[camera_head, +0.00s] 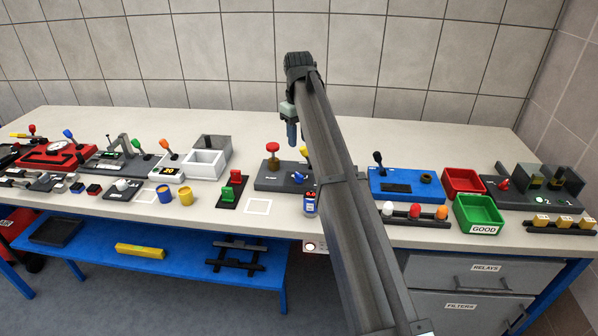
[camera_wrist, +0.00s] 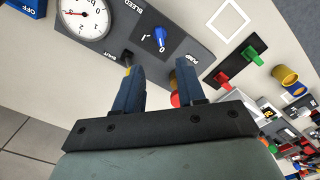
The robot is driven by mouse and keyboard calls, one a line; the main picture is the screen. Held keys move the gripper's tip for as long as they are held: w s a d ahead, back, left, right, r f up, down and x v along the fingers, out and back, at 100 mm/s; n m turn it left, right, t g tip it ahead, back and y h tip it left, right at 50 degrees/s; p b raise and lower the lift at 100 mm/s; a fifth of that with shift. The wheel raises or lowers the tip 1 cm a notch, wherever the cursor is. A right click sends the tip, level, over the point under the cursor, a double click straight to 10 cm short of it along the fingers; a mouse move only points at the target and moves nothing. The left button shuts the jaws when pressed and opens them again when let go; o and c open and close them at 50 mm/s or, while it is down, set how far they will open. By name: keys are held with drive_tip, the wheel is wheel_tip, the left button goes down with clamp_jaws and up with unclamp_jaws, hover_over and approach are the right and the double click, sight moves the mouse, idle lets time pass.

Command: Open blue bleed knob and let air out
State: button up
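The blue bleed knob (camera_wrist: 160,38) stands on a dark grey panel (camera_wrist: 190,35) in the wrist view, between the marks 0 and 1 and near the word BLEED. A round white gauge (camera_wrist: 83,18) is left of it. My gripper (camera_wrist: 158,68) is open and empty, its two dark blue fingers apart, with the knob beyond the tips in the picture. In the head view my gripper (camera_head: 292,133) hangs above the panel (camera_head: 268,179), near its red pump knob (camera_head: 272,147).
A yellow-tipped lever (camera_head: 304,151) is on the panel. A red-and-green switch (camera_head: 232,189) and a white square outline (camera_head: 258,206) lie left of it. A blue device (camera_head: 405,184) and red and green bins (camera_head: 478,213) stand to the right. The bench behind the panel is clear.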

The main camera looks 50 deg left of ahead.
sight(299, 174)
wheel_tip(299, 174, down, 13)
drive_tip(key=shift+r, duration=0.1)
idle(0.4)
clamp_jaws()
idle(0.4)
